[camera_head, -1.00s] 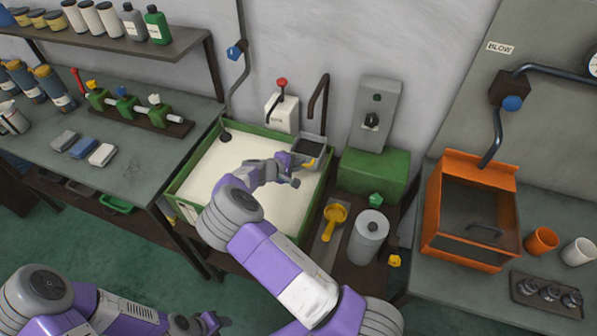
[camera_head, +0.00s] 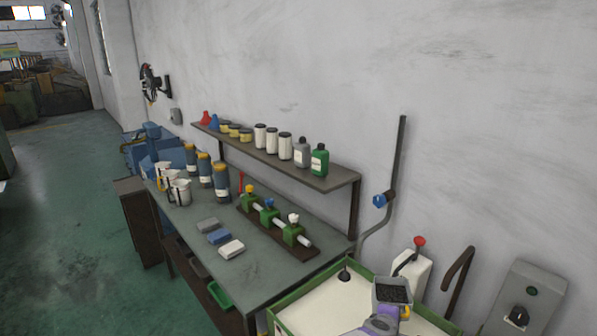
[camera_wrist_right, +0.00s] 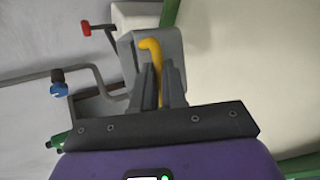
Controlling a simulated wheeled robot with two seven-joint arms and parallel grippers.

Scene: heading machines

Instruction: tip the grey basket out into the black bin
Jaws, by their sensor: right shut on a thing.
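The grey basket (camera_head: 393,291) shows at the bottom of the head view, upright, with dark contents visible inside. It is over the back of a green-rimmed tub with a pale inside (camera_head: 330,305). My right gripper (camera_wrist_right: 162,85) is shut on the basket's yellow handle (camera_wrist_right: 151,50). The basket's grey body (camera_wrist_right: 172,45) lies beyond the fingers in the right wrist view. In the head view only part of my purple right wrist shows below the basket. My left gripper is not in view. I cannot make out a black bin in either view.
A grey workbench (camera_head: 262,275) left of the tub carries bottles, blocks and a green valve manifold (camera_head: 268,215). A shelf (camera_head: 330,182) with several bottles hangs above it. A red-knobbed lever (camera_head: 420,241) and a bent dark pipe (camera_head: 458,270) stand behind the tub. Open floor (camera_head: 70,220) lies left.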

